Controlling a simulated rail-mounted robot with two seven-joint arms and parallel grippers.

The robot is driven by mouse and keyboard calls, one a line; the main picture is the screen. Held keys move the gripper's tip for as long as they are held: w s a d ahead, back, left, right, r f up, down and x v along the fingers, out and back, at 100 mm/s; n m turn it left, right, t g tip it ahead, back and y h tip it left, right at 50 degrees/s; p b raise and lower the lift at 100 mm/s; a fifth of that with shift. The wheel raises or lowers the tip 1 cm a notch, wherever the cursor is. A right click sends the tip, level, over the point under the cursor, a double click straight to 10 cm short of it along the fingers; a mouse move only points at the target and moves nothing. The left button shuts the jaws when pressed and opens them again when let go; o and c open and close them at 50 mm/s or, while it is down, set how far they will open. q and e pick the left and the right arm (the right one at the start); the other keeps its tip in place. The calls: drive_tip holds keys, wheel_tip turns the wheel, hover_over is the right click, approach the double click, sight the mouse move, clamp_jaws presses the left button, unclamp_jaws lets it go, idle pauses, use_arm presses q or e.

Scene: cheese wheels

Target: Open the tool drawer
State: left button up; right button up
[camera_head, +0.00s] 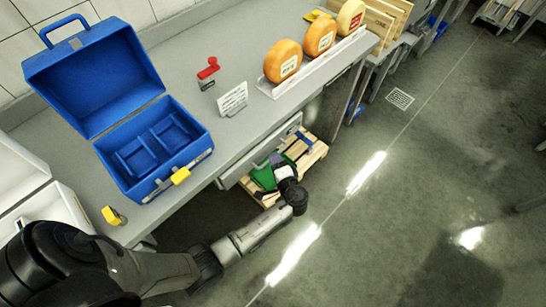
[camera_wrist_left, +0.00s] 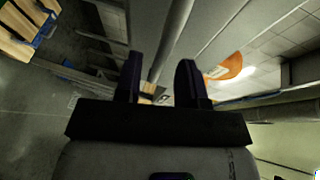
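The tool drawer (camera_head: 240,167) is a grey front under the edge of the steel counter. It looks shut or nearly so; I cannot tell exactly. My left gripper (camera_head: 276,160) is low in front of the drawer, with its arm reaching in from the lower left. In the left wrist view my left gripper (camera_wrist_left: 159,78) has its two dark fingers apart. A long grey bar (camera_wrist_left: 172,45), perhaps the drawer's handle or edge, runs between the fingers in the picture. I cannot tell whether they touch it. My right gripper is not in view.
An open blue toolbox (camera_head: 155,150) stands on the counter (camera_head: 215,105). Several orange cheese wheels (camera_head: 283,61), a white sign (camera_head: 233,98) and a red-handled item (camera_head: 208,70) are there too. A wooden pallet (camera_head: 312,155) lies below.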

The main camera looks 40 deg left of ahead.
use_arm(q)
drive_tip(key=shift+x, duration=1.3)
clamp_jaws()
